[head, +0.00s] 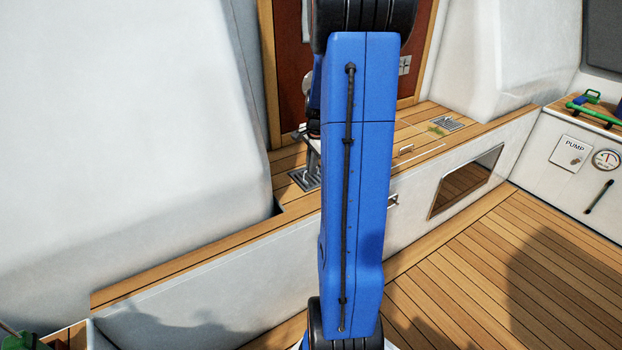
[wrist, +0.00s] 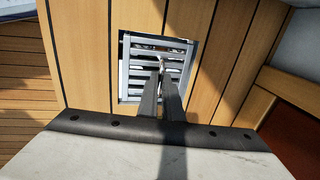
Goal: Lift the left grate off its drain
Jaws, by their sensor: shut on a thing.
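The left grate (wrist: 137,72) is a square, pale metal grate with parallel slats, set in the teak ledge in the wrist view. My gripper (wrist: 163,72) reaches over its middle, with both fingers close together on a small upright part of the grate. The fingers hide some of the slats. I cannot tell whether the grate sits flush or is slightly raised. In the head view the left grate (head: 303,180) shows only partly beside my blue arm link, which hides most of the gripper.
A white wall rises at left. A pump panel (head: 572,152) and a green-handled tool (head: 595,115) are at far right. The teak floor (head: 490,260) is clear.

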